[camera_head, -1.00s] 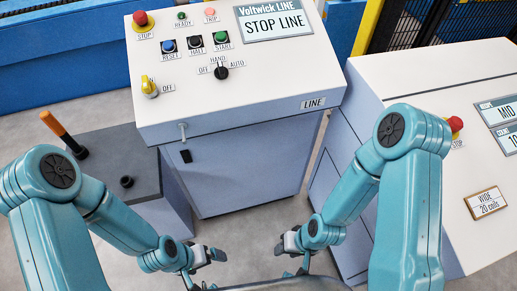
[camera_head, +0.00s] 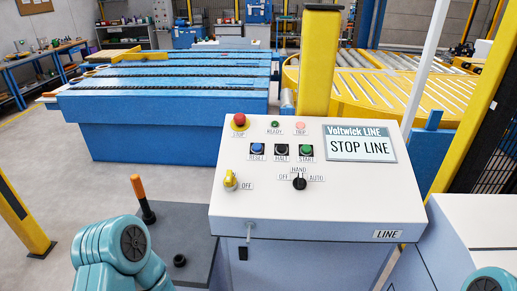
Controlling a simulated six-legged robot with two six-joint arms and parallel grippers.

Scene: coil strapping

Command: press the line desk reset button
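The line desk (camera_head: 380,206) stands in front of me with a white sloped top. Its blue reset button (camera_head: 257,149) sits in the middle row, left of the black halt button (camera_head: 281,150) and the green start button (camera_head: 306,151). A small label reading RESET is under it. A screen (camera_head: 359,145) reads "Voltwick LINE, STOP LINE". Nothing covers the buttons. Parts of my arms show at the bottom left and bottom right edges, but neither gripper is in view.
A red stop knob (camera_head: 239,121), a yellow key switch (camera_head: 230,180) and a black selector (camera_head: 299,183) are on the same panel. An orange-handled lever (camera_head: 141,198) rises from a grey pedestal (camera_head: 190,222) at left. A yellow post (camera_head: 321,65) stands behind the desk.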

